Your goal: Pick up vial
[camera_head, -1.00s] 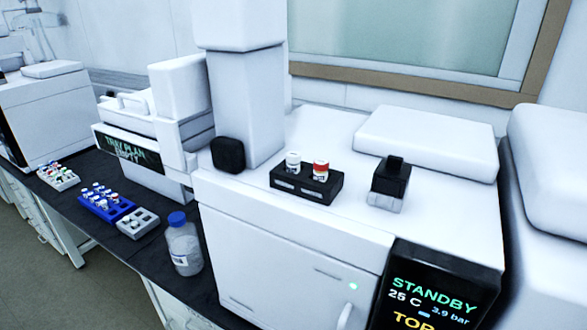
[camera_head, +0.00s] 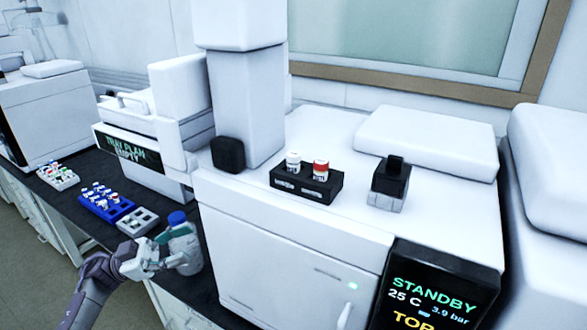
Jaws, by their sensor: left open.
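Two vials stand upright in a small black rack (camera_head: 307,190) on top of the white instrument: a white-capped vial (camera_head: 293,163) and a red-capped vial (camera_head: 320,170). More small vials stand in a blue rack (camera_head: 107,208) on the dark bench at left, and others in a pale rack (camera_head: 58,177) farther back. My left gripper (camera_head: 178,250) is open at the lower left, in front of a blue-capped bottle (camera_head: 177,218), and covers part of it. Whether it touches the bottle I cannot tell. It is well apart from the black rack. My right gripper does not show.
A grey rack (camera_head: 138,222) stands beside the bottle. A black block (camera_head: 389,180) and a raised white lid (camera_head: 428,138) are on the instrument (camera_head: 270,235). A STANDBY display (camera_head: 437,290) is at lower right.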

